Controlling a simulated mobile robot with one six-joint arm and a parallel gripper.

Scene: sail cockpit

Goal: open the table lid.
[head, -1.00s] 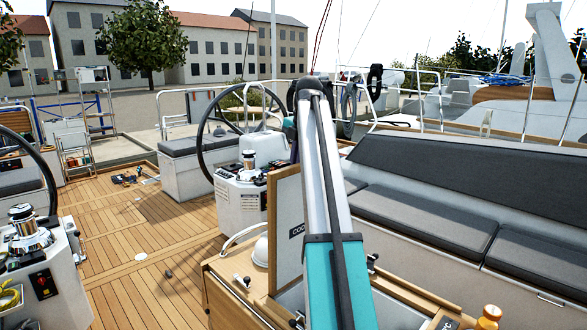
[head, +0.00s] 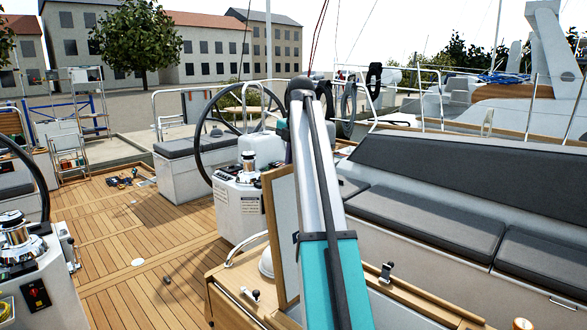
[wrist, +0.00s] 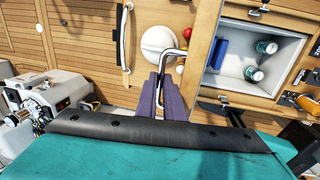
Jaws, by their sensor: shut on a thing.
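The table (head: 222,292) stands in front of me, its wooden top partly behind my arm. Its lid (head: 283,225) stands upright with a wooden edge and a pale face. In the wrist view the lid (wrist: 199,45) shows nearly edge-on beside an open white compartment (wrist: 238,75) holding cans. My gripper (wrist: 162,85), with purple fingers, is shut on a bent metal handle (wrist: 174,51) beside the lid. My arm hides the gripper in the head view, and the exact grip contact is partly hidden.
A white dome (wrist: 158,42) and a rail (wrist: 124,38) lie left of the gripper. A steering wheel and pedestal (head: 240,200) stand behind the table. A cushioned bench (head: 440,215) runs along the right. Open teak deck (head: 130,235) lies left.

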